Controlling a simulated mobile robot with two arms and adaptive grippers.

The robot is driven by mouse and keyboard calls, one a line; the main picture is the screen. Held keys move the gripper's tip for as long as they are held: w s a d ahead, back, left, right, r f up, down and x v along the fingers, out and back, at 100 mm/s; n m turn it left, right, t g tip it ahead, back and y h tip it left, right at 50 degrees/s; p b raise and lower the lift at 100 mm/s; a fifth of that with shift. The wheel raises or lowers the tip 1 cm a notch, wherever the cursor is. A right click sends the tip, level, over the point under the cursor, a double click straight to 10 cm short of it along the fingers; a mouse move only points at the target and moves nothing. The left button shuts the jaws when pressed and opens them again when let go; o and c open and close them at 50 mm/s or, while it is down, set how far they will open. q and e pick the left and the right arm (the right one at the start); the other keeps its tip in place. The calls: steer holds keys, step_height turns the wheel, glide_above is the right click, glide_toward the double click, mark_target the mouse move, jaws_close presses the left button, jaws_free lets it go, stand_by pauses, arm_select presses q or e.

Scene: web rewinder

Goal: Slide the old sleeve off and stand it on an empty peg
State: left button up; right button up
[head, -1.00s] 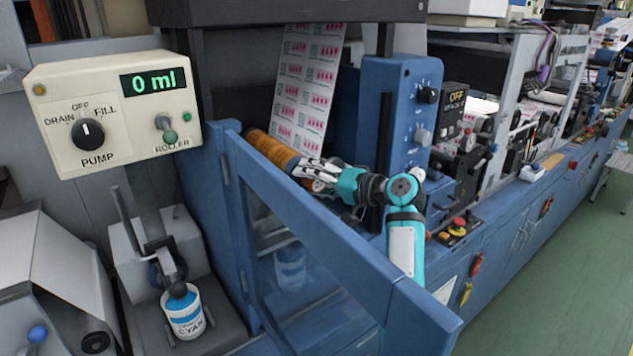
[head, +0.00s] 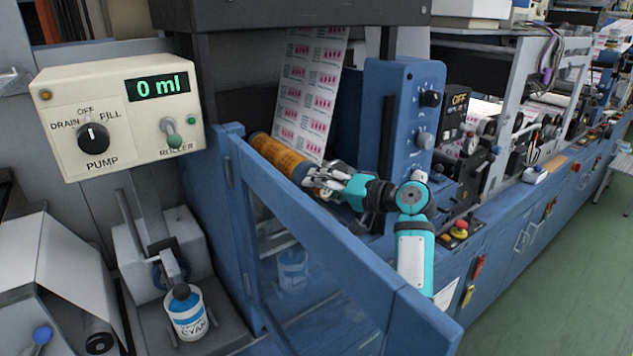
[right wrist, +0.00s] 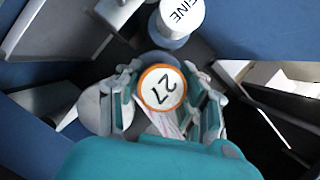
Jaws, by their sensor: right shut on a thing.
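An amber-orange cylinder (head: 275,152) with a dark blue end lies inside the machine, behind the open-topped blue frame. My right gripper (head: 322,182) is at its near right end, partly hiding that end. No empty peg can be made out. My left gripper does not show.
A blue control post (head: 402,120) rises right of the cylinder. A pump box (head: 115,115) reads 0 ml, above a cyan can (head: 187,315).

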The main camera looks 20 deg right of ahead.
steer(key=shift+s+d+p, duration=0.35)
steer(key=shift+s+d, duration=0.05)
steer(key=shift+s, duration=0.7)
steer(key=shift+s+d+p, duration=0.4)
steer(key=shift+s+d, duration=0.05)
steer(key=shift+s, duration=0.7)
steer(key=shift+s+d+p, duration=0.35)
steer(key=shift+s+d, duration=0.05)
steer(key=shift+s, duration=0.7)
steer(key=s, duration=0.2)
steer(key=s+d+p, duration=0.1)
steer(key=s+d, duration=0.1)
steer(key=s, duration=0.1)
steer(key=shift+s, duration=0.3)
steer(key=o, duration=2)
steer(key=shift+c, duration=0.2)
steer(key=shift+s, duration=0.1)
steer(key=p+v, duration=0.2)
steer(key=v, duration=0.7)
steer(key=shift+p, duration=0.3)
